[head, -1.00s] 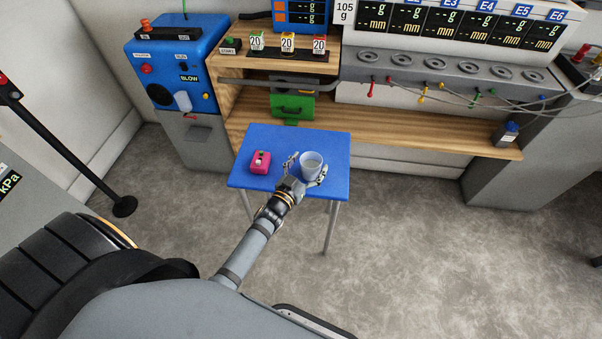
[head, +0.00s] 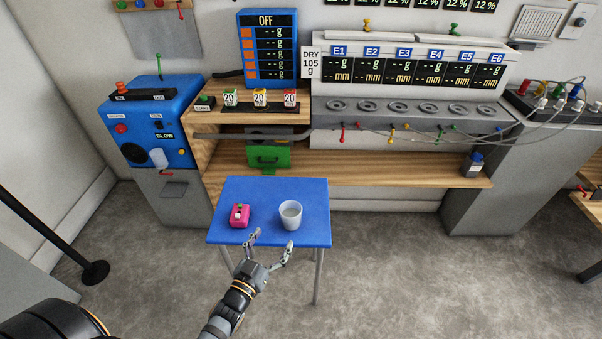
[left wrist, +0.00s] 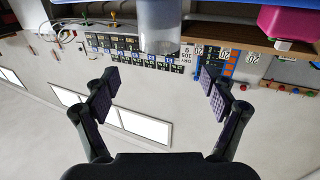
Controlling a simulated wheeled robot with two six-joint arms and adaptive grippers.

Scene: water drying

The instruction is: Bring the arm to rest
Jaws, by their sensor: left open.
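My left gripper (head: 272,246) is open and empty, just off the front edge of the small blue table (head: 310,189). In the left wrist view its two fingers (left wrist: 160,94) stand wide apart with nothing between the pads. A translucent whitish cup (head: 290,216) stands upright on the table, beyond the fingertips and apart from them. The cup also shows in the left wrist view (left wrist: 160,24), where the picture is upside down. A pink box with buttons (head: 240,215) sits on the table left of the cup. My right gripper is not in view.
A wooden bench (head: 375,166) with a grey rack and displays (head: 408,68) runs behind the table. A blue machine (head: 152,133) on a grey cabinet stands at the left. A black pole on a round base (head: 95,272) is further left. The floor (head: 420,270) at right is clear.

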